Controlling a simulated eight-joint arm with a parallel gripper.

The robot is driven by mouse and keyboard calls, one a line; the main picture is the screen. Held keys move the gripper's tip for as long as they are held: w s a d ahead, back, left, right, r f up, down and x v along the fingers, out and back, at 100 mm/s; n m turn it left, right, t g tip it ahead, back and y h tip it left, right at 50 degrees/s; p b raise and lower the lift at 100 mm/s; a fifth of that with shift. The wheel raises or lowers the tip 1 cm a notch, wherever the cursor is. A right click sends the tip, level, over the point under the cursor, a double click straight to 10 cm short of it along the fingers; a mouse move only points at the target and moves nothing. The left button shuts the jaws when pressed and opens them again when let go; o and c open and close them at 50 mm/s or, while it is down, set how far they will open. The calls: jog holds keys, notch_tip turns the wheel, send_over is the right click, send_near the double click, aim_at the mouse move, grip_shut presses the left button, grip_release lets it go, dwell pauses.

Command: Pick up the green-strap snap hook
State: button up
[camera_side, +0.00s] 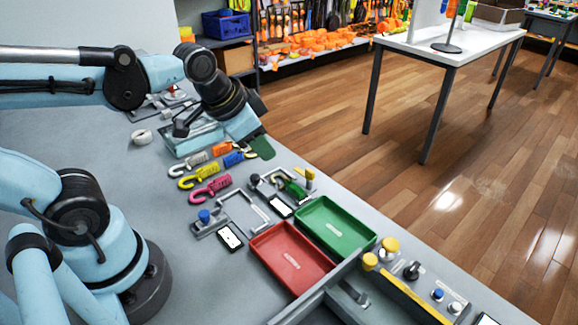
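A dark green piece (262,147), which looks like a strap end, shows right at the tip of my gripper (250,140). I cannot tell whether it is held or lies behind the fingers. No hook part of it can be made out. My gripper points down to the right, low over the far edge of the table, just beyond the row of hooks. Its fingers are largely hidden by its light blue body, so their opening does not show.
White (188,165), orange (222,148), blue (236,158), yellow (198,177) and pink (210,188) hooks lie close together below my gripper. A white roll (142,137) lies left.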

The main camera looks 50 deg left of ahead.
jog(key=w+m+g, duration=0.3)
jog(key=w+m, duration=0.1)
jog(key=m, duration=0.2)
jog(key=m+g, duration=0.3)
jog(key=m, duration=0.6)
send_over(293, 184)
jog(key=f, duration=0.2)
jog(key=shift+s+f, duration=0.1)
jog(key=shift+f, duration=5.9)
grip_shut()
